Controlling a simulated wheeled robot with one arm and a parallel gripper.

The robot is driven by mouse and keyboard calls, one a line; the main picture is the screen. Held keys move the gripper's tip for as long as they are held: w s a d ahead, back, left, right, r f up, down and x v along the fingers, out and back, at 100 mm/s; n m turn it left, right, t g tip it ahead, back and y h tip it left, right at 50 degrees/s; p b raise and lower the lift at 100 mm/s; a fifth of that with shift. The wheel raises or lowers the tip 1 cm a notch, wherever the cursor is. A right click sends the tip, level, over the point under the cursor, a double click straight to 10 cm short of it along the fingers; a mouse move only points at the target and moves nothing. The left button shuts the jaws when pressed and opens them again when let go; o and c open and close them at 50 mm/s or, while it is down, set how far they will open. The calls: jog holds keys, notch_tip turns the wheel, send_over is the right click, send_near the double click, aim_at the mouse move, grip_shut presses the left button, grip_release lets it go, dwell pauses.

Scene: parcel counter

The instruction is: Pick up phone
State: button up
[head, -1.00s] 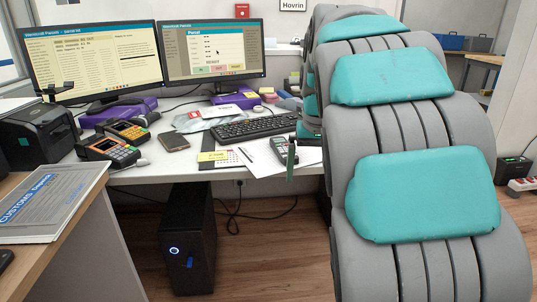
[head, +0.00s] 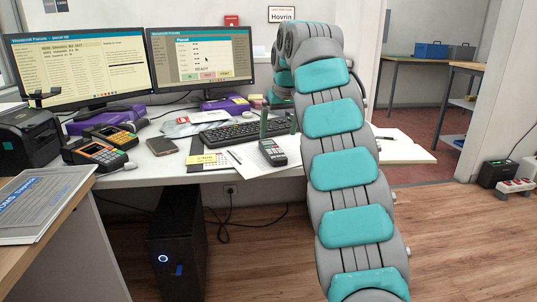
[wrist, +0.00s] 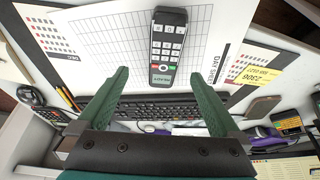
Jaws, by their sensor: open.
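A dark grey keypad handset (head: 272,152) lies on papers near the front edge of the desk. In the wrist view the handset (wrist: 168,48) lies on a gridded sheet, between the lines of my fingers and mostly past their tips. A flat dark smartphone (head: 161,146) lies farther left on the desk; a dark flat phone-like thing also shows in the wrist view (wrist: 264,106). My gripper (wrist: 163,72) is open and empty, its two green fingers apart. In the head view my gripper (head: 278,120) shows just behind the handset; its height above the desk is unclear.
A keyboard (head: 243,131) lies behind the handset. Two card terminals (head: 95,154) stand left of the smartphone, and a yellow note (head: 209,159) lies to its right. Two monitors (head: 202,58) stand at the back. A black computer tower (head: 177,245) stands under the desk.

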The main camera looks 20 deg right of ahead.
aim_at(273, 149)
jog(key=x, duration=0.7)
jog(key=shift+w+a, duration=0.15)
jog(key=shift+a, duration=0.2)
jog(key=shift+c, duration=0.2)
jog(key=c, duration=1.5)
grip_shut()
jog(key=shift+r, duration=0.15)
